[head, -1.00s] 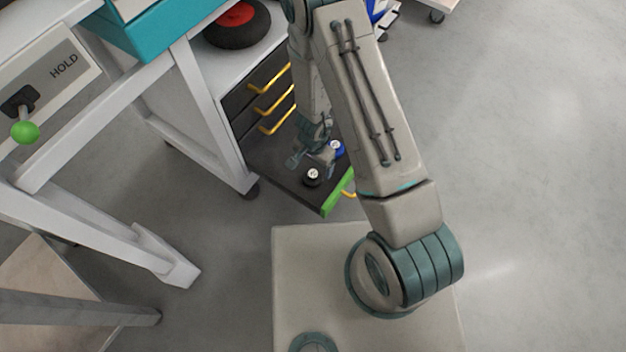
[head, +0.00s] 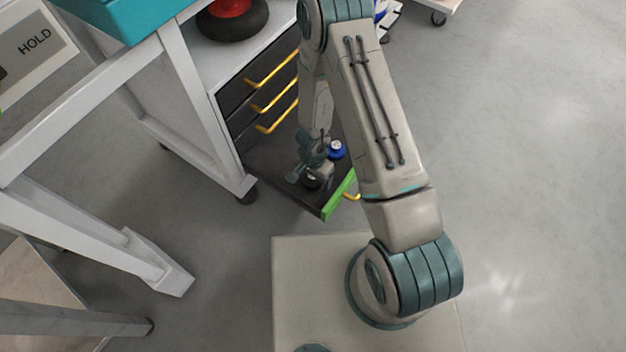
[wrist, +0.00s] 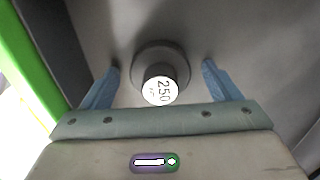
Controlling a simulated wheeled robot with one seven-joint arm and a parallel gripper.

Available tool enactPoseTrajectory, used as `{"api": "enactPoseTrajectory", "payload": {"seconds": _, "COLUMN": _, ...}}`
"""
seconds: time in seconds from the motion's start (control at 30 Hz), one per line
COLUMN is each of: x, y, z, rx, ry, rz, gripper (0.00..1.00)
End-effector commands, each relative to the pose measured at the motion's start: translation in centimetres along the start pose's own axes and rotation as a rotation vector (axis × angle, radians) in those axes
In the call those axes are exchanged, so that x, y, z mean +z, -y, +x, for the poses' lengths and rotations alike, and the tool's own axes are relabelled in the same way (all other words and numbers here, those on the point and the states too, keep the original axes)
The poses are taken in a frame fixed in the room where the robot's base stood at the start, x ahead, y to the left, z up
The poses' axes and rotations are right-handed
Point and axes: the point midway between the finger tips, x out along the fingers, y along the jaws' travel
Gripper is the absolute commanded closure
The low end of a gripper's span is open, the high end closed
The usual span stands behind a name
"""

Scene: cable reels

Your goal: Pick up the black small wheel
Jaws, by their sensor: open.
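The small black wheel (wrist: 178,62) lies in the open bottom drawer, with a white top marked 250 facing the wrist camera. In the head view the black wheel (head: 312,184) is mostly hidden under my gripper (head: 306,176). My gripper (wrist: 160,78) is open in the wrist view, with one blue finger on each side of the wheel and gaps between. I cannot tell how far above the wheel the fingertips are. A blue wheel (head: 336,151) with a white top stands in the same drawer, just behind and right of my gripper.
The drawer has a green front edge (head: 340,195), also along the left of the wrist view (wrist: 28,62). Closed drawers with yellow handles (head: 272,104) rise behind it. A large black and red wheel (head: 234,20) lies on the cabinet top. A white frame (head: 205,110) stands left.

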Motion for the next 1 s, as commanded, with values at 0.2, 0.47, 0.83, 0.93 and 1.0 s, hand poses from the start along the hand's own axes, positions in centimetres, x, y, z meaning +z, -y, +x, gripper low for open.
{"api": "enactPoseTrajectory", "payload": {"seconds": 0.2, "x": 0.0, "y": 0.0, "z": -0.1, "rx": 0.0, "ry": 0.0, "rz": 0.0, "gripper": 0.53}}
{"api": "enactPoseTrajectory", "payload": {"seconds": 0.47, "x": 0.0, "y": 0.0, "z": -0.1, "rx": 0.0, "ry": 0.0, "rz": 0.0, "gripper": 0.67}}
{"api": "enactPoseTrajectory", "payload": {"seconds": 0.83, "x": 0.0, "y": 0.1, "z": -2.0, "rx": -0.002, "ry": 0.0, "rz": -0.002, "gripper": 0.67}}
{"api": "enactPoseTrajectory", "payload": {"seconds": 0.93, "x": 0.0, "y": 0.1, "z": -3.3, "rx": -0.001, "ry": -0.002, "rz": -0.001, "gripper": 0.67}}
{"api": "enactPoseTrajectory", "payload": {"seconds": 1.0, "x": 0.1, "y": 0.1, "z": -4.4, "rx": -0.002, "ry": 0.0, "rz": -0.003, "gripper": 0.67}}
